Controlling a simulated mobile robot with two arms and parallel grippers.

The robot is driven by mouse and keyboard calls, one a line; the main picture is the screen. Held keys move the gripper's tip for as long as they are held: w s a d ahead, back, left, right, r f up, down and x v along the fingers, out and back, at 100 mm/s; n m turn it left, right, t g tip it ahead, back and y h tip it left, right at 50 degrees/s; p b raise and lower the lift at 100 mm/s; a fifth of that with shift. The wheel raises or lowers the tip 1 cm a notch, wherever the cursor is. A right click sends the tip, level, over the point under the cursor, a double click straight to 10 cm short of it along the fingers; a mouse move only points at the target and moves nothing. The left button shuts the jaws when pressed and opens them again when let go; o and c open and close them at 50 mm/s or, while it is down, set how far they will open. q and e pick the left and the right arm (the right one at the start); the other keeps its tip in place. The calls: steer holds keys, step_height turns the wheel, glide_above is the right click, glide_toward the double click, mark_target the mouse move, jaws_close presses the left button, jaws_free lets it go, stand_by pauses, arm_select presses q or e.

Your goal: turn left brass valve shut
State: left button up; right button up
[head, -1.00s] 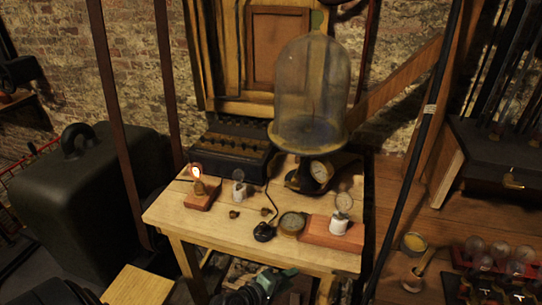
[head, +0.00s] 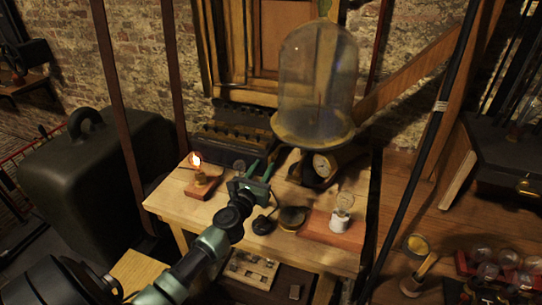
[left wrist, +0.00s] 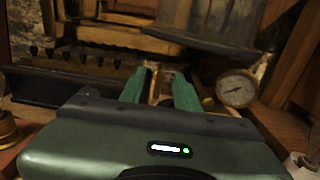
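My left gripper (head: 262,169) reaches over the middle of the wooden table (head: 180,208), fingers pointing to the back. Its two green fingers are apart, also in the left wrist view (left wrist: 160,82). A small brownish shape shows between them there; I cannot tell whether it is a valve or whether they touch it. No brass valve can be made out for certain; my arm covers the table's middle. The glass bell jar (head: 316,80) stands behind and to the right of the gripper, with a round gauge (head: 321,165) below it. My right gripper is not in view.
A lit bulb (head: 196,160) stands on a block at the left; another bulb (head: 343,202) stands on a reddish block (head: 325,226) at the right. A dark switch (head: 262,224) and a round dial (head: 292,217) lie near the arm. A dark box (head: 228,150) is behind.

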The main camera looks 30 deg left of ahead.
mark_target(269, 158)
arm_select(q)
steer(key=x, duration=0.6)
steer(key=shift+w+b, duration=0.35)
jaws_close()
